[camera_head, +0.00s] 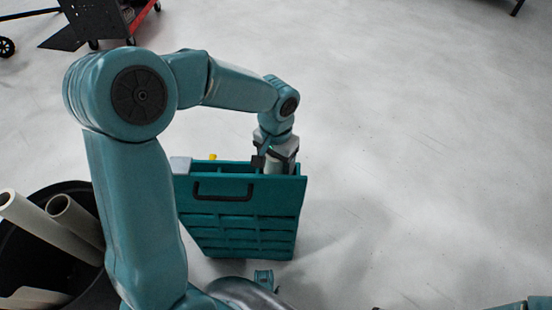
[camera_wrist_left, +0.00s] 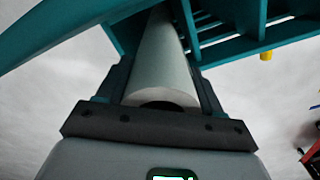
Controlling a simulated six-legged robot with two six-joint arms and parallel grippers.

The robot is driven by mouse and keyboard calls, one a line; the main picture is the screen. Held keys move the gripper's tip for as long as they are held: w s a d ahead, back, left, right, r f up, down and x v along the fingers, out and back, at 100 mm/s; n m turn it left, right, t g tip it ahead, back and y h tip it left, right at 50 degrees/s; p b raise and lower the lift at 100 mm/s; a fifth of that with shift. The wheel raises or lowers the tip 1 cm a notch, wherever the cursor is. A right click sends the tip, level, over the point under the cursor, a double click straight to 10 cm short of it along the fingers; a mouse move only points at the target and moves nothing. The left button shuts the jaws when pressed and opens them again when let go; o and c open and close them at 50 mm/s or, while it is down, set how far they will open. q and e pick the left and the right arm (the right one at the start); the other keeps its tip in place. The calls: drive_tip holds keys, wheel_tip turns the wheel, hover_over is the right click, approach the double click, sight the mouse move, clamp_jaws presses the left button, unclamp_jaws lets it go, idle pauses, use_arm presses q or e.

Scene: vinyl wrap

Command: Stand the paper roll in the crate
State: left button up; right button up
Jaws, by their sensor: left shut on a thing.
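The teal crate (camera_head: 250,222) stands on the floor, with a black handle on its near side; its dividers also show in the left wrist view (camera_wrist_left: 262,40). My left gripper (camera_head: 274,160) is over the crate's right end, pointing down. It is shut on the pale paper roll (camera_wrist_left: 163,65), which lies between both fingers in the left wrist view. The roll's far end reaches down among the crate's teal walls. Only a short pale piece of it shows in the head view (camera_head: 272,167); its lower end is hidden. My right gripper is out of view.
A black bin (camera_head: 22,250) with several pale tubes (camera_head: 75,217) stands at the left. A yellow thing (camera_head: 212,157) and a pale block (camera_head: 181,165) show at the crate's top. A red cart (camera_head: 143,15) is at the back left.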

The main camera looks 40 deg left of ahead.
use_arm(q)
drive_tip(key=shift+f, duration=0.45)
drive_tip(key=o, duration=1.7)
wheel_tip(320, 180, up, 16)
drive_tip(key=p, duration=0.5)
drive_tip(key=shift+r, duration=0.2)
drive_tip(key=shift+s, duration=0.1)
